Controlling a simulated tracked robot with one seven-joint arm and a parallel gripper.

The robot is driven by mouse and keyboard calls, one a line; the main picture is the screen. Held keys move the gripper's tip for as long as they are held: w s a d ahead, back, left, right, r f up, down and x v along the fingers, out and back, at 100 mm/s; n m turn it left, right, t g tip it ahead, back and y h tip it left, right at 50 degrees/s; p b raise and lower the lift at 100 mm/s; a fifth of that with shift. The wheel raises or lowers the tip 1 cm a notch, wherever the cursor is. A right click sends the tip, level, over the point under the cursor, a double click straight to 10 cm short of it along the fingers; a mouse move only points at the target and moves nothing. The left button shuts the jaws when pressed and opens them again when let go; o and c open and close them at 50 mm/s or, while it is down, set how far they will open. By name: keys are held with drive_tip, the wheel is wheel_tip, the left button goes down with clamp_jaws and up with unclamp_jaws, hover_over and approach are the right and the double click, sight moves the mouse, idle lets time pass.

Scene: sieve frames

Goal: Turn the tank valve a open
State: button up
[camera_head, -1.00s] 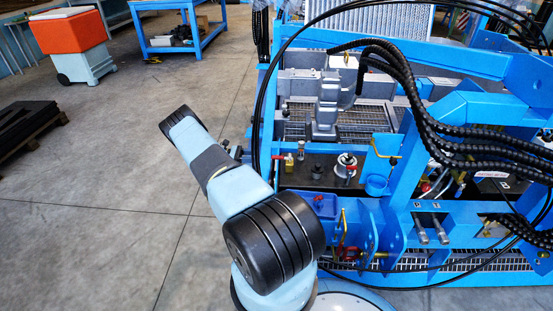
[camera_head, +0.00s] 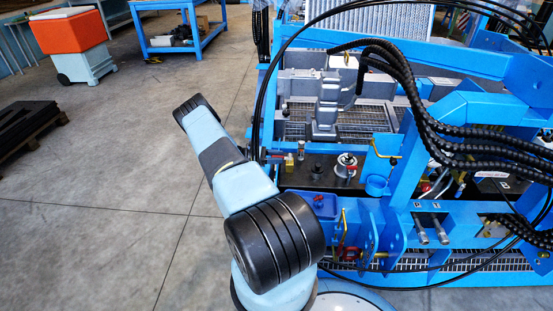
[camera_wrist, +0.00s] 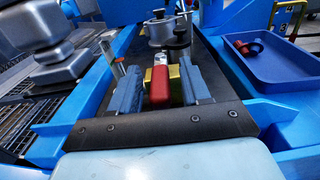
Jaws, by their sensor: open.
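In the wrist view, a valve with a red handle (camera_wrist: 160,86) and a yellow body (camera_wrist: 176,84) stands on the dark tank top. I cannot read a label marking it as valve a. My gripper (camera_wrist: 161,86) is open, its two blue-grey fingers to the left and right of the red handle, with gaps visible. Whether the fingertips reach its depth is unclear. In the head view, the yellow valve body (camera_head: 289,161) shows on the tank's left end, and my gripper is mostly hidden behind my arm.
A silver filler cap (camera_wrist: 160,31) stands just beyond the valve. A blue tray (camera_wrist: 262,58) with a red part lies right.

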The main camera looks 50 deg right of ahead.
drive_tip(key=shift+c, duration=0.3)
clamp_jaws()
